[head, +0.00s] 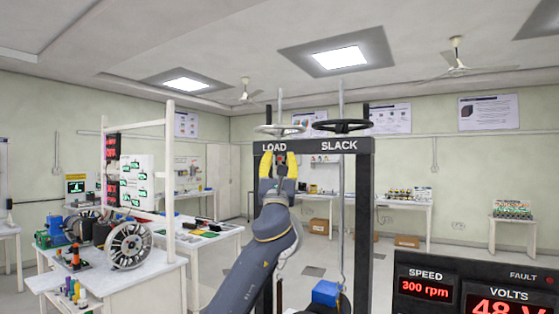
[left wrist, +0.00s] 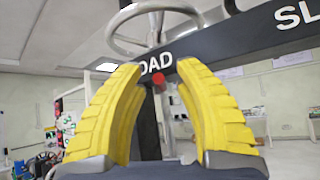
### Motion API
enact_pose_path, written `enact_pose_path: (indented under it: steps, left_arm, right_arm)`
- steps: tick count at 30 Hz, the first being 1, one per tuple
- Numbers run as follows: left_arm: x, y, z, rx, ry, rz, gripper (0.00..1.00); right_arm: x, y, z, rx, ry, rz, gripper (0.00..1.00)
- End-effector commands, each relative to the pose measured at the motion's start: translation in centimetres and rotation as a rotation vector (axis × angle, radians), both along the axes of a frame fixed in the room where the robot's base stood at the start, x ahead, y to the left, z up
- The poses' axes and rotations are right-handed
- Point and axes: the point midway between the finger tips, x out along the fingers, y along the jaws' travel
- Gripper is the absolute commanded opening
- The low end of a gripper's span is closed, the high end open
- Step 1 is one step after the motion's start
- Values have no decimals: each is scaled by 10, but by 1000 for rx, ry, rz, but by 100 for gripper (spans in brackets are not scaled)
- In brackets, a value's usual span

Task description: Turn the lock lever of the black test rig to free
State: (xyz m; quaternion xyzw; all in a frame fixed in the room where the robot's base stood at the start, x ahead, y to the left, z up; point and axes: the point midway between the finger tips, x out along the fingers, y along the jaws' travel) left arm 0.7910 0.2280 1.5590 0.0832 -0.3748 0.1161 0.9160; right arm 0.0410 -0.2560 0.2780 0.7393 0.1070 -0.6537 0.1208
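The black test rig (head: 371,190) stands upright in the middle of the head view, its crossbar marked LOAD and SLACK. A small red knob (head: 280,160) shows just below the LOAD label; it may be the lock lever's end, but the lever's shape and setting cannot be made out. In the left wrist view the red knob (left wrist: 158,82) shows between and beyond the yellow fingertips. My left gripper (head: 280,154) is upright in front of the rig, its fingers apart on either side of the knob, with no contact visible. My right gripper is in neither view.
A silver handwheel (head: 280,129) and a black handwheel (head: 343,126) sit above the crossbar. A blue block (head: 326,292) is low by the rig's right post. A display panel (head: 470,287) reads 300 rpm at lower right. A cluttered white bench (head: 158,280) stands left.

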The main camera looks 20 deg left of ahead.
Motion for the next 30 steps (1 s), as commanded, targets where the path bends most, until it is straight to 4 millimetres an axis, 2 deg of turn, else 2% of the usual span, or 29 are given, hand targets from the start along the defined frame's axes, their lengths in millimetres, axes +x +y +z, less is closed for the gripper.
enact_pose_path:
  steps: [12,13,22,30]
  left_arm:
    - [4,1,3,0,1,-1,32]
    - [4,1,3,0,1,-1,36]
    - [4,1,3,0,1,-1,1]
    - [3,1,4,-1,0,-1,0]
  right_arm:
    - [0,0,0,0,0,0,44]
    - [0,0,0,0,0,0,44]
    - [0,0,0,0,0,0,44]
    - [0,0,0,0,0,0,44]
